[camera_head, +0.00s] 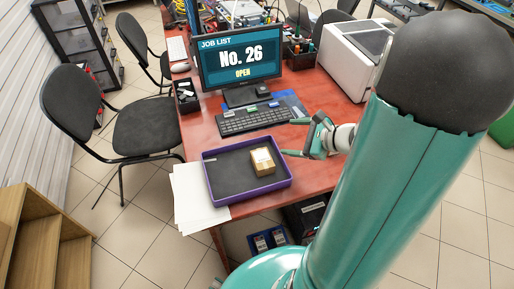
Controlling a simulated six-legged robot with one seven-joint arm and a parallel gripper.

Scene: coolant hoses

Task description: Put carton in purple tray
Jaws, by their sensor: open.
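The purple tray (215,196) lies on the red desk near its front edge, with a dark grey inside. The carton (263,161), a small brown box with a pale label, sits inside the tray toward its right side. My gripper (293,138) is open and empty, at the right of the tray and carton. Its two green fingers point left, and one fingertip is close to the tray's far right corner. I cannot tell its exact height above the desk.
A black keyboard (256,118) and a monitor (240,60) stand behind the tray. White paper sheets (190,190) stick out at the desk's left front edge. A white printer (345,50) is at the back right. A black chair (135,125) stands left of the desk.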

